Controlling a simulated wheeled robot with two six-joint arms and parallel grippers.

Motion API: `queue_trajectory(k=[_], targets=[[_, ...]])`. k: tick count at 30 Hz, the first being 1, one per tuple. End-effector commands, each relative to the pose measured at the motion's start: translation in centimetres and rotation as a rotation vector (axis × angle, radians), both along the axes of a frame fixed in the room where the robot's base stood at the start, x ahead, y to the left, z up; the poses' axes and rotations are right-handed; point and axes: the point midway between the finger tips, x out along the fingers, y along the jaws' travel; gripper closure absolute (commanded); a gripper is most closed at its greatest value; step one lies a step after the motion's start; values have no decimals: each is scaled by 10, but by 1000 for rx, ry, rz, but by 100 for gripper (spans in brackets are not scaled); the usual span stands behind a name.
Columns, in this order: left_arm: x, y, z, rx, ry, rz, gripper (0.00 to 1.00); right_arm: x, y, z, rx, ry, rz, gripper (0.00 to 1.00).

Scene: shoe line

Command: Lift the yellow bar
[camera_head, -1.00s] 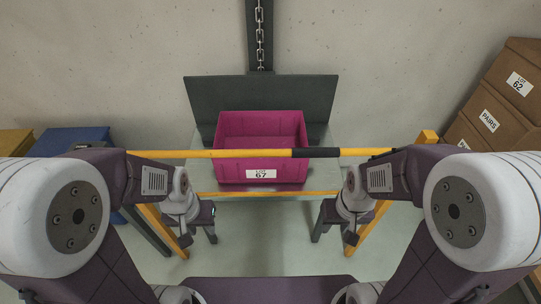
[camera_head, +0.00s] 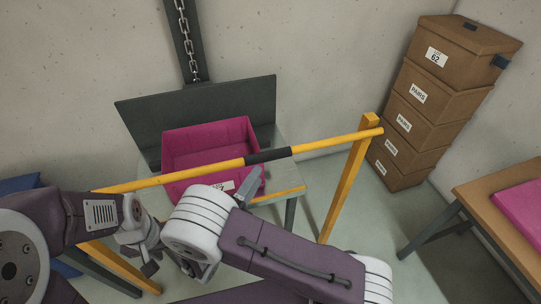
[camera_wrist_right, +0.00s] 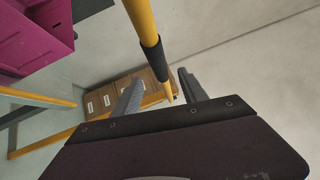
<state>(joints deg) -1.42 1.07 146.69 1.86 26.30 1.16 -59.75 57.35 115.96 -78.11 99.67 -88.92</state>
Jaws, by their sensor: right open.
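The yellow bar (camera_head: 325,144) spans the head view at a slant, with a black sleeve (camera_head: 268,156) around part of it. Its right end lies at the top of a yellow post (camera_head: 345,185); my left arm hides its left part. My right gripper (camera_head: 249,186) is just in front of the bar, near the sleeve. In the right wrist view its open fingers (camera_wrist_right: 160,88) appear on either side of the bar (camera_wrist_right: 140,18); I see no contact. My left gripper (camera_head: 147,267) hangs below the bar, apart from it, and its jaw opening is unclear.
A magenta bin (camera_head: 205,140) stands behind the bar on a table, against a dark back panel (camera_head: 190,108). Stacked brown boxes (camera_head: 430,90) stand at the right. A wooden table (camera_head: 475,205) with a pink item is at the far right. Open floor lies between.

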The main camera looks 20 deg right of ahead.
Motion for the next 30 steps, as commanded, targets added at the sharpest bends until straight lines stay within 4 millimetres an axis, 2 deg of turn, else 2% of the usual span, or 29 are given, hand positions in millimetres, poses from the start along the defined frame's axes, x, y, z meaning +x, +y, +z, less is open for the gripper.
queue_trajectory(k=[4,13,18,25,30], targets=[[0,0,3,0,0,0,64,12,-14,4,3,0,-10,50],[0,0,11,0,0,0,64,54,-55,12,7,0,-11,50],[0,0,12,0,0,0,64,64,-63,13,7,0,-7,50],[0,0,12,0,0,0,64,65,-64,12,7,0,-6,50],[0,0,12,0,0,0,64,65,-64,12,7,0,-7,97]])
